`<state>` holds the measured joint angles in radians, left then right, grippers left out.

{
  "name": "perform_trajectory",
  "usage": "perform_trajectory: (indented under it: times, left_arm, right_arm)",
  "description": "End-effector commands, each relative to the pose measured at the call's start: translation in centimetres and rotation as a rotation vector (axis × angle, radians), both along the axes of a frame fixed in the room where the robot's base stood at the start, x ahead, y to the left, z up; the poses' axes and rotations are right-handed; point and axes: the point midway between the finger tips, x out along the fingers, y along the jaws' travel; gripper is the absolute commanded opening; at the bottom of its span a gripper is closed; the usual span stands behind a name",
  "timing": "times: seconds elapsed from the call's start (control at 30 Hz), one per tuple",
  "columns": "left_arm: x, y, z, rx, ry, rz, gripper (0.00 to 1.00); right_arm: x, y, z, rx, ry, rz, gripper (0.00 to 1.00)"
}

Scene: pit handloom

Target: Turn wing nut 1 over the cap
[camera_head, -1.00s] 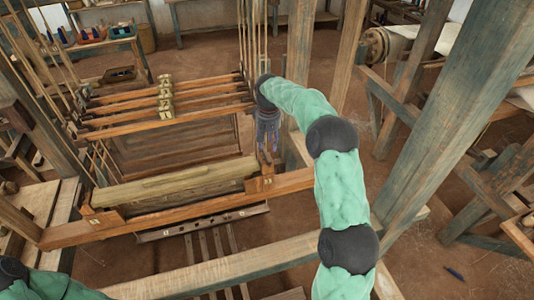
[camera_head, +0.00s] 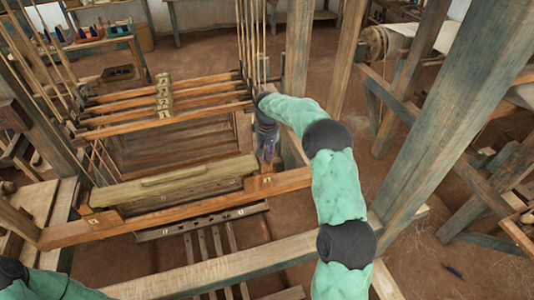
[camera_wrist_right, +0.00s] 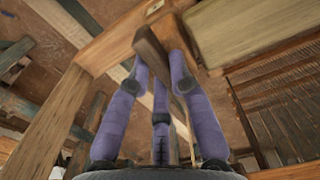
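In the right wrist view a dark brown wooden piece (camera_wrist_right: 153,52), apparently wing nut 1, lies slanted between the fingers of my right gripper (camera_wrist_right: 158,66). One purple finger is on each side of it and a third is below. The fingertips are close to its sides; I cannot tell whether they press on it. In the head view my right gripper (camera_head: 266,157) points down at the right end of the loom's front frame, beside a small numbered wooden block (camera_head: 262,184). The wing nut is hidden there. I cannot make out the cap for certain. My left gripper is out of view.
A pale grooved beam (camera_head: 175,182) lies along the orange-brown front rail (camera_head: 165,221). Several wooden bars (camera_head: 200,104) and upright cords stand behind it. A thick post (camera_head: 450,110) rises on the right. Bare floor (camera_head: 420,262) shows at the lower right.

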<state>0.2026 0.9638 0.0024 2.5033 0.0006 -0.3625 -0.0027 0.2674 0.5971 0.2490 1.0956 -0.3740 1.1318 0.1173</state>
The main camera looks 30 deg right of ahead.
Motion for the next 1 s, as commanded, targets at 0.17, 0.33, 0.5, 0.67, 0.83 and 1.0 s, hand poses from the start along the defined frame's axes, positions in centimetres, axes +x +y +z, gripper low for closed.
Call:
perform_trajectory:
  times: [0.17,0.33,0.5,0.67,0.83,1.0]
  left_arm:
    - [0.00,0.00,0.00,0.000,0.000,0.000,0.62]
    - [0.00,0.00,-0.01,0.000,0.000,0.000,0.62]
    - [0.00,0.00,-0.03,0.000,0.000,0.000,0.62]
    - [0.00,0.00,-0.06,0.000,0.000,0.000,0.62]
    - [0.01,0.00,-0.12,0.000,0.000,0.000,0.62]
    - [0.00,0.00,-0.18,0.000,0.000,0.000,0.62]
  right_arm:
    - [-0.01,0.01,-0.01,0.000,0.000,-0.001,0.00]
    - [-0.01,0.05,0.00,0.000,0.000,-0.024,0.00]
    - [0.00,0.14,0.01,0.000,0.000,-0.094,0.00]
    - [0.01,0.31,0.03,0.000,0.000,-0.209,0.00]
    - [0.06,0.52,0.03,0.000,0.000,-0.365,0.00]
    - [0.16,0.72,0.05,0.000,-0.001,-0.527,0.00]
